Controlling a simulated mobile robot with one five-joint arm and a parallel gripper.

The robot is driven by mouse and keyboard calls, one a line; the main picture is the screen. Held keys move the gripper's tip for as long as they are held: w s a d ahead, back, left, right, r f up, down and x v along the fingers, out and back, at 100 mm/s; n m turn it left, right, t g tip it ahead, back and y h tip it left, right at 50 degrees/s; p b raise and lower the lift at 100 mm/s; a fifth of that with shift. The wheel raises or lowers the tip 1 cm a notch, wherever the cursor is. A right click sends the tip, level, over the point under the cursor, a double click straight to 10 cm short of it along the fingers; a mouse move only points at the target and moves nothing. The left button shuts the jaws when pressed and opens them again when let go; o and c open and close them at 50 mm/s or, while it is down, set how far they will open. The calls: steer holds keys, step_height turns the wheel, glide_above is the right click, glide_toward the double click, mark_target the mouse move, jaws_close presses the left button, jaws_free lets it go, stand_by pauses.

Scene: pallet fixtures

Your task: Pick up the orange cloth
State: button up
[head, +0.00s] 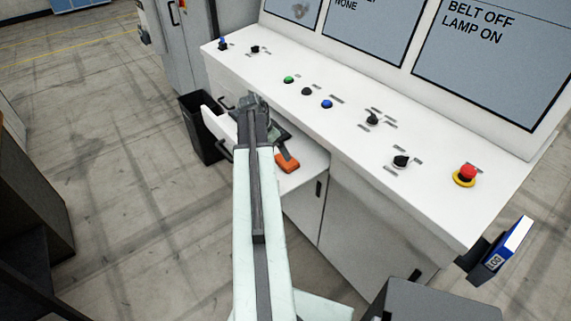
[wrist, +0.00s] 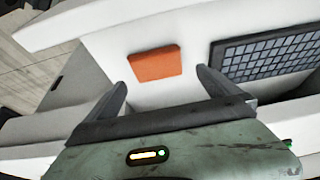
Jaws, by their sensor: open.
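The orange cloth (wrist: 155,64) looks like a small folded rectangle lying on a white surface in the wrist view. The cloth appears beyond the fingertips, and I see no contact. Its exact distance from the fingers is unclear.
A dark keyboard (wrist: 268,55) lies right of the cloth, close to my right finger. The white console (head: 345,118) with buttons and a red stop knob (head: 467,173) overhangs the shelf (head: 308,160). A black bin (head: 203,143) stands left. The floor further left is mostly clear.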

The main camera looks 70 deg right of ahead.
steer(key=shift+b+x, duration=1.05)
steer(key=shift+x, duration=0.2)
steer(key=shift+s+d+f, duration=0.1)
steer(key=shift+s, duration=0.15)
steer(key=b+x, duration=0.5)
steer(key=shift+s+f, duration=0.15)
steer(key=c, duration=1.1)
step_height(320, 180, up, 10)
steer(key=p, duration=1)
steer(key=shift+r, duration=0.25)
